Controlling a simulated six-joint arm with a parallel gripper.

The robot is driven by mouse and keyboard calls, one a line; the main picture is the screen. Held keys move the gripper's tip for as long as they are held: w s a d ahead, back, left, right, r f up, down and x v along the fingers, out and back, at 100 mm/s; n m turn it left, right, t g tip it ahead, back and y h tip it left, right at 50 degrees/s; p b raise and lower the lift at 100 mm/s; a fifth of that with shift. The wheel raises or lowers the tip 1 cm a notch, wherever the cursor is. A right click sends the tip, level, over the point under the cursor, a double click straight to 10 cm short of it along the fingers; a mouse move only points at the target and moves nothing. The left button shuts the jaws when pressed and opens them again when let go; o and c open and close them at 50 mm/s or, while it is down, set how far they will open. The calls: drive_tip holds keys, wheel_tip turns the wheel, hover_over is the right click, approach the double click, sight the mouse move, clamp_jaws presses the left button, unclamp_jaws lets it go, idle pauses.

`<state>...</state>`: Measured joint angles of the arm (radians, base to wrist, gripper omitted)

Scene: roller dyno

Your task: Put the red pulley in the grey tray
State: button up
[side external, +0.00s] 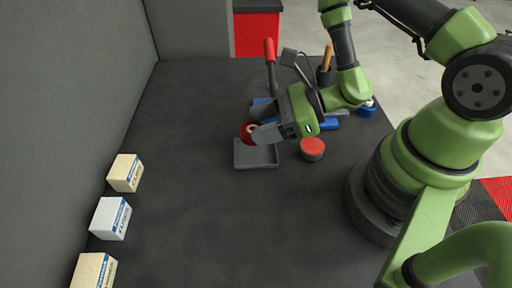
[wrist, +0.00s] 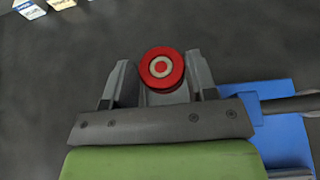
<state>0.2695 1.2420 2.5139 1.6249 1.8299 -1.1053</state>
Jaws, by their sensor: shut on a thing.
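The red pulley (side external: 247,132), with a pale ring around its centre, is between the fingertips of my gripper (side external: 257,130). In the wrist view the red pulley (wrist: 161,69) sits between the two grey fingers, which are shut on it. In the side view it appears over or just behind the back edge of the grey tray (side external: 256,163). The tray is shallow and square and looks empty. I cannot tell the exact height of the pulley above it. The tray does not show clearly in the wrist view.
A red-topped round part (side external: 312,147) stands right of the tray. Blue items (side external: 328,124) lie partly hidden behind my gripper. A red-handled lever (side external: 270,58) and a dark cup (side external: 325,75) stand farther back. Small boxes (side external: 110,218) line the left wall. The table's middle-left is clear.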

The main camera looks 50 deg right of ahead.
sight(262, 153)
drive_tip(key=shift+d+f, duration=0.1)
drive_tip(key=shift+f, duration=2.4)
drive_tip(key=shift+f, duration=0.1)
drive_tip(key=o, duration=1.1)
drive_tip(key=shift+c, duration=0.2)
drive_tip(key=shift+d+r, duration=0.1)
drive_tip(key=shift+r, duration=0.1)
drive_tip(key=v, duration=1.1)
drive_tip(key=shift+s+d, duration=0.3)
drive_tip(key=shift+s, duration=0.05)
